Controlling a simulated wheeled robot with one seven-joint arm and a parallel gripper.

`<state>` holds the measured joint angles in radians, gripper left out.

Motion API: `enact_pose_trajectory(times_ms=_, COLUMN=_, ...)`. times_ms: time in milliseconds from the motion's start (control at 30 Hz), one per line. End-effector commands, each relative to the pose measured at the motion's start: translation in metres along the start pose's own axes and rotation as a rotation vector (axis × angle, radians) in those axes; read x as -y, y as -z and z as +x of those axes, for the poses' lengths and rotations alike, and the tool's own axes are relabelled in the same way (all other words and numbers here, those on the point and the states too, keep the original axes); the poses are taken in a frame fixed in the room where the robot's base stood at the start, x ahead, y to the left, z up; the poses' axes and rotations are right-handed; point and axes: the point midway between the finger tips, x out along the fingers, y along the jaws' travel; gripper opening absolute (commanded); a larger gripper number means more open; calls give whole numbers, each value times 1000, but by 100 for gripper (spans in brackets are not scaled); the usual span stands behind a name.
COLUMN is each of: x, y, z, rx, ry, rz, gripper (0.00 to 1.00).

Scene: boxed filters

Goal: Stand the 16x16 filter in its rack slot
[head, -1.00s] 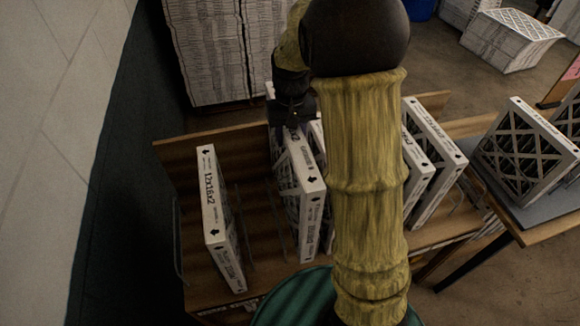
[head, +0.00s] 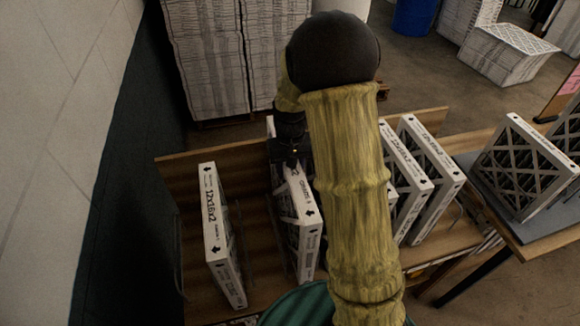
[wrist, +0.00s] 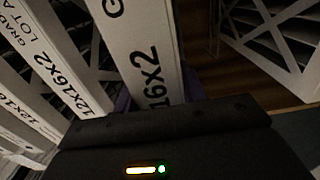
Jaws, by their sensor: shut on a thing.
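My gripper (head: 292,160) is shut on the top edge of a white cardboard-framed filter (head: 307,232), far end of its top. The filter stands upright or nearly so over the wooden rack (head: 250,165), between other filters. Whether its bottom edge rests on the rack floor is hidden. In the wrist view the held filter (wrist: 135,35) runs up from the dark gripper body (wrist: 165,135); its printed label reads "16x2", the rest covered.
A 12x16x2 filter (head: 222,240) stands to the left, with thin wire dividers and a gap between. More filters (head: 408,180) (head: 432,165) stand to the right, partly behind my arm. A side table (head: 535,228) with filters is at the right. Stacked boxes (head: 205,60) stand behind.

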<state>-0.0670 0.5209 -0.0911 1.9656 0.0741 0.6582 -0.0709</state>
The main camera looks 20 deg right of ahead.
Motion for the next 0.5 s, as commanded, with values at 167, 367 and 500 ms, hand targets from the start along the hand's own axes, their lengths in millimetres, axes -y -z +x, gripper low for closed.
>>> enact_pose_trajectory(times_ms=167, x=0, y=0, z=3, rx=0, ry=0, rz=0, gripper=0)
enact_pose_trajectory(times_ms=367, x=0, y=0, z=8, rx=0, ry=0, rz=0, gripper=0)
enact_pose_trajectory(times_ms=500, x=0, y=0, z=12, rx=0, ry=0, rz=0, gripper=0)
